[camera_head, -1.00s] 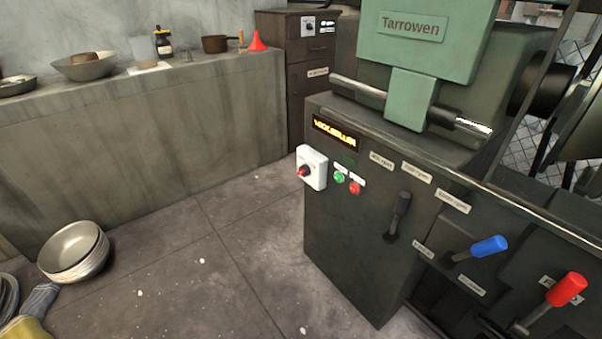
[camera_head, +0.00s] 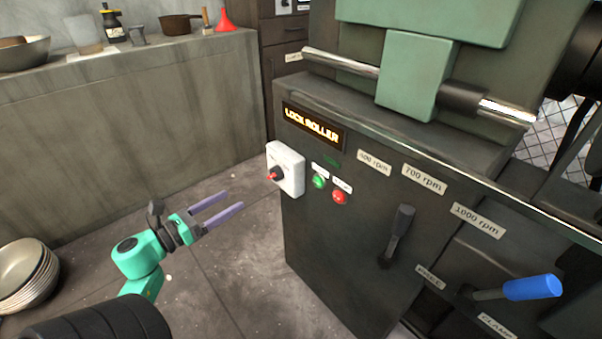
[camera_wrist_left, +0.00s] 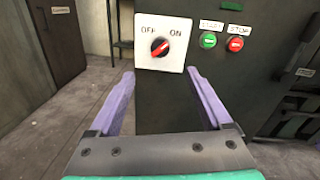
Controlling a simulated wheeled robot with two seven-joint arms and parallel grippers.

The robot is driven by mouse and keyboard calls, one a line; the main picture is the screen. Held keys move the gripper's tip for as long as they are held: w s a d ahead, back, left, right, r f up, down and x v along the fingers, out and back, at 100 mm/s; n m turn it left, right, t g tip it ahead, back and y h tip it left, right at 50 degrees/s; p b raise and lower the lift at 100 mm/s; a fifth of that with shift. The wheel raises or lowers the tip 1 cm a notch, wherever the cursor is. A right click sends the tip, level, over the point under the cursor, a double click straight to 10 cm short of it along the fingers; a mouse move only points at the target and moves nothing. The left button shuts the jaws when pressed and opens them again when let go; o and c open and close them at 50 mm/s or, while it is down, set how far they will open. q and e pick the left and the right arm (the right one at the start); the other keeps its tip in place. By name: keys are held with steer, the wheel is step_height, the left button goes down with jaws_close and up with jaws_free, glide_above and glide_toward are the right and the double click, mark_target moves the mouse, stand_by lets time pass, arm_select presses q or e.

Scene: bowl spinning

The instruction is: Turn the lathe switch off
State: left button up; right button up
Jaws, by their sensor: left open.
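The lathe switch (camera_head: 285,170) is a white box with a red and black knob, on the left corner of the dark lathe cabinet. In the left wrist view the switch (camera_wrist_left: 176,62) shows OFF on the left and ON on the right. The red mark on its knob (camera_wrist_left: 160,47) slants toward the upper right, on the ON side. My left gripper (camera_head: 235,200) is open and empty, its purple fingers pointing at the switch from the lower left, apart from it. In the wrist view the switch sits ahead, between the fingertips (camera_wrist_left: 160,72). My right gripper is not in view.
A green button (camera_head: 319,181) and a red button (camera_head: 340,197) sit right of the switch. A black lever (camera_head: 398,235) and a blue-handled lever (camera_head: 530,288) are farther right. Stacked bowls (camera_head: 28,275) stand at the lower left. Floor left of the cabinet is free.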

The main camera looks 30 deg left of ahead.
mark_target(270, 176)
arm_select(q)
steer(key=b+x, duration=0.1)
steer(key=x, duration=1.2)
steer(key=shift+w+d, duration=0.1)
steer(key=shift+w, duration=0.25)
jaws_close()
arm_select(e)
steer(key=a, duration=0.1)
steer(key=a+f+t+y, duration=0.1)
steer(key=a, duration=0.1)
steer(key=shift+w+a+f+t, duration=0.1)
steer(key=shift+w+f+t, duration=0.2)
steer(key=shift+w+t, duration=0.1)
